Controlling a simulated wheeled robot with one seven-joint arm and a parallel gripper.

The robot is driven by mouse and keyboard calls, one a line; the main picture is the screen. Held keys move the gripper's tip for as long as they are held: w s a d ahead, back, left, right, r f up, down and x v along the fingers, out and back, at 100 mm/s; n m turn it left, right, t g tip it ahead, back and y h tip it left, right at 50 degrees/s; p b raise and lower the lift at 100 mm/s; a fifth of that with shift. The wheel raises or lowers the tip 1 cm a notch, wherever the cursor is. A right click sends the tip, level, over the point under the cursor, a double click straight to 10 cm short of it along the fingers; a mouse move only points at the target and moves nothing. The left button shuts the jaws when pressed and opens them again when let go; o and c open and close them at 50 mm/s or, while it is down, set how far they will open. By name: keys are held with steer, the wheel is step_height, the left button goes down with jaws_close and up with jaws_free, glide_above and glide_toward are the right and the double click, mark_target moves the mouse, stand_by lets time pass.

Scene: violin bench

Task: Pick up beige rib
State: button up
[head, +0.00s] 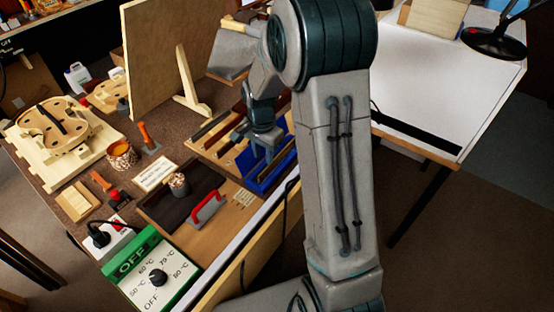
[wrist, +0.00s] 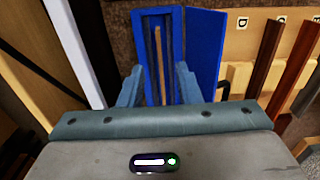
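A thin beige rib (wrist: 160,65) lies lengthwise in the narrow slot of a blue case (wrist: 178,30) in the wrist view. My gripper (wrist: 158,82) is open, with one finger on each side of the rib and nothing visibly gripped. I cannot tell how far the fingertips are above the rib. In the head view, my gripper (head: 266,150) is over the blue case (head: 284,166) near the bench's front edge. The rib cannot be made out there.
A wooden board (wrist: 240,70) with dark brown and reddish strips (wrist: 292,65) is right of the blue case in the wrist view. In the head view, a red-handled tool (head: 207,208), a labelled card (head: 156,174) and a green heater control (head: 150,270) are to the left.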

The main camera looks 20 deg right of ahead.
mark_target(264, 170)
steer(key=shift+f, duration=3.1)
jaws_close()
